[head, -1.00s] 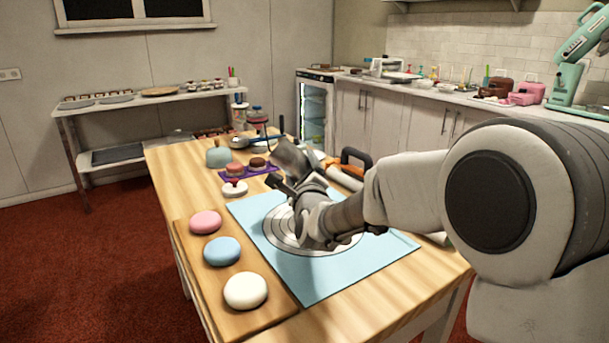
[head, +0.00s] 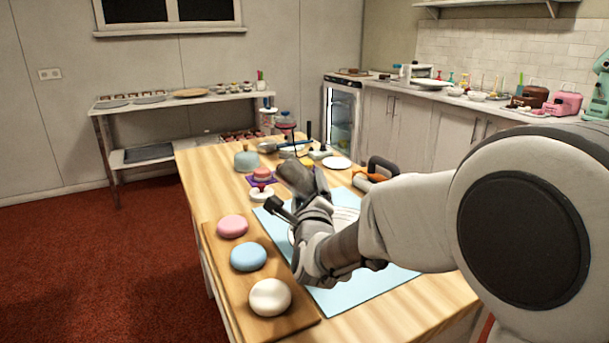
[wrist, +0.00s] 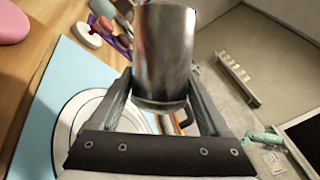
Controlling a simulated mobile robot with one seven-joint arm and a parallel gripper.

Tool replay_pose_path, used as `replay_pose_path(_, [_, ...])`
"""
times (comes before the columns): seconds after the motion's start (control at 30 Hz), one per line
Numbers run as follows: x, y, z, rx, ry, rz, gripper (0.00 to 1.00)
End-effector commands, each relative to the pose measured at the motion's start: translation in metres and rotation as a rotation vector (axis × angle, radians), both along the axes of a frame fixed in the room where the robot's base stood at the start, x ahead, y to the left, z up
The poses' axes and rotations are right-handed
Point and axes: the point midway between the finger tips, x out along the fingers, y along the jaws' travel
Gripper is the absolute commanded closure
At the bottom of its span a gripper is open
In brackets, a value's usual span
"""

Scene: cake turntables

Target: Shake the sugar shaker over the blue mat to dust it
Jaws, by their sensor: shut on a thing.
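The sugar shaker is a metal cylinder (wrist: 165,55), held between the fingers of my gripper (wrist: 163,95) in the wrist view. In the head view the shaker (head: 296,180) is tilted in my gripper (head: 300,203), above the far left part of the blue mat. The blue mat (head: 350,297) lies flat on the wooden table, partly hidden by my arm. No sugar on the mat can be made out.
A wooden board (head: 235,290) with pink, blue and white rounds lies left of the mat. A counter runs along the back right.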

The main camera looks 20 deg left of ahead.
Motion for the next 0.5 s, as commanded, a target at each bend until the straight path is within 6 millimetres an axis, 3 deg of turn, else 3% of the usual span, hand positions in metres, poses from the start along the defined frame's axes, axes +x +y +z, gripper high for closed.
replay_pose_path(0.1, [-0.014, -0.015, -0.003, -0.001, -0.001, 0.001, 0.94])
replay_pose_path(0.37, [-0.016, -0.059, 0.015, 0.001, -0.002, -0.001, 0.94])
replay_pose_path(0.5, [-0.002, -0.078, 0.002, -0.001, 0.000, -0.001, 0.94])
